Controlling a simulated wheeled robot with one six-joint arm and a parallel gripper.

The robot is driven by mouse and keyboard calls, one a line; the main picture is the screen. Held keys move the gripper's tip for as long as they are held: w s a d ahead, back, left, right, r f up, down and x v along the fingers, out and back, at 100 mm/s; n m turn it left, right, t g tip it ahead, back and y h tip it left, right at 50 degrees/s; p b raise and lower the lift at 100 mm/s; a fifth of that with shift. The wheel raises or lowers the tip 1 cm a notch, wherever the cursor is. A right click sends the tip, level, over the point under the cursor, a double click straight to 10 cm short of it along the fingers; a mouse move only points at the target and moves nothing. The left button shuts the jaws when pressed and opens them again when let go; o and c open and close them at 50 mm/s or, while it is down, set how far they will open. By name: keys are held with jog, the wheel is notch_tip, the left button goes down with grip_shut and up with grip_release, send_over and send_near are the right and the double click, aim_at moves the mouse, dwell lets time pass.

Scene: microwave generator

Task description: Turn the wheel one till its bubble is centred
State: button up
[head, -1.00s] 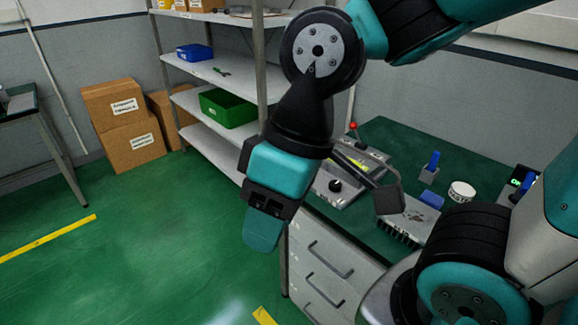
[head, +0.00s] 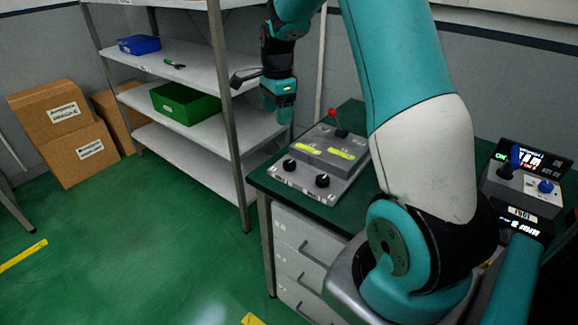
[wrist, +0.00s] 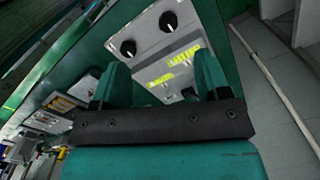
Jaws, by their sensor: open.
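A grey levelling unit (head: 318,188) sits on the green bench top near its left edge. It has two black wheels: one on the left (head: 289,164) and one on the right (head: 322,180). Two yellow-green vials, left (head: 301,149) and right (head: 341,153), lie behind them; their bubbles are too small to read. I cannot tell which wheel is one. My gripper (head: 277,104) is open and empty, raised behind and left of the unit. In the wrist view the wheels (wrist: 168,21) and (wrist: 128,47) show beyond my fingers (wrist: 162,80), apart from them.
A red-knobbed lever (head: 333,114) stands up behind the unit. A shelf rack with a green bin (head: 186,103) and blue bin (head: 139,45) is close at left. A device with blue controls (head: 522,185) stands at right. My arm hides the bench's middle.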

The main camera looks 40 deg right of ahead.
aim_at(289, 163)
jog(key=d+f+m+p, duration=0.1)
jog(key=f, duration=0.5)
jog(key=d+f+m+p, duration=0.1)
jog(key=d+f, duration=0.1)
jog(key=f, duration=0.5)
jog(key=d+f+p, duration=0.1)
jog(key=f, duration=0.5)
jog(key=shift+d+f+m+p, duration=0.25)
jog(key=shift+f+m+p, duration=0.1)
jog(key=shift+m, duration=0.05)
jog(key=c, duration=0.9)
